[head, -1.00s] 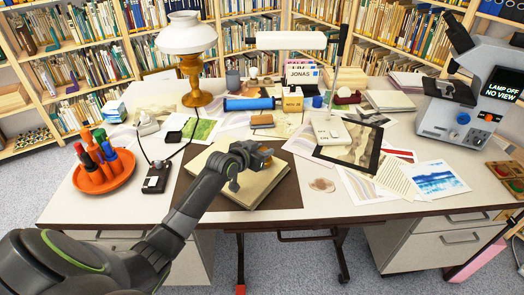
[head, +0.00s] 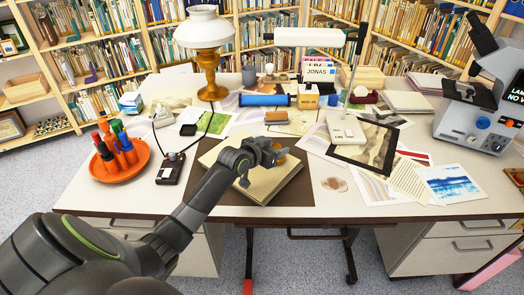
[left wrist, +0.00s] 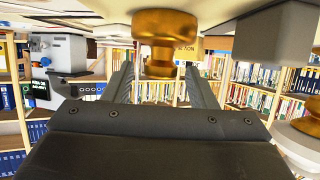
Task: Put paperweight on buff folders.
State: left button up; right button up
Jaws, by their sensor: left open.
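The buff folders (head: 268,188) lie stacked on the dark desk mat near the front middle of the desk. The paperweight, a small brass knob, shows in the left wrist view (left wrist: 165,42). In that upside-down view it stands upright on the buff surface, between and just beyond my open left fingers (left wrist: 160,78). In the head view my left gripper (head: 265,156) is over the back of the folders, and the brass (head: 282,153) shows partly behind its fingertips. I see no grip on it. My right gripper is out of view.
An orange tray of markers (head: 120,166) and a black device (head: 169,170) with a cord are left of the folders. A brass lamp (head: 210,75) stands behind.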

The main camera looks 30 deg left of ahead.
pick_arm(q)
jog(key=v, duration=1.1)
jog(key=shift+p, duration=0.35)
jog(key=shift+s+d+f, duration=0.1)
jog(key=shift+s+f, duration=0.15)
jog(key=shift+f, duration=0.05)
jog(key=s+f+g, duration=0.1)
jog(key=s+f, duration=0.1)
jog(key=s, duration=0.2)
jog(key=s+d+f+g+y, duration=0.1)
jog(key=s+f, duration=0.2)
jog(key=s, duration=0.1)
jog(key=s+d+f+g, duration=0.1)
jog(key=s+f+g, duration=0.1)
jog(key=s, duration=0.3)
jog(key=shift+s+d+f+n+y, duration=0.1)
jog(key=shift+f+n+y, duration=0.05)
jog(key=shift+f, duration=0.2)
jog(key=shift+d+f+n+y, duration=0.15)
jog(key=shift+f, duration=0.25)
jog(key=s+f+n+g+y, duration=0.25)
jog(key=s+g, duration=0.35)
jog(key=s, duration=1.3)
notch_tip(320, 180, down, 24)
jog(key=g+p, duration=0.1)
jog(key=s+f+g+h+p, duration=0.1)
jog(key=s+f, duration=1.3)
jog(key=shift+d+f+m, duration=0.25)
jog(key=shift+d+m, duration=0.05)
jog(key=shift+m, duration=0.15)
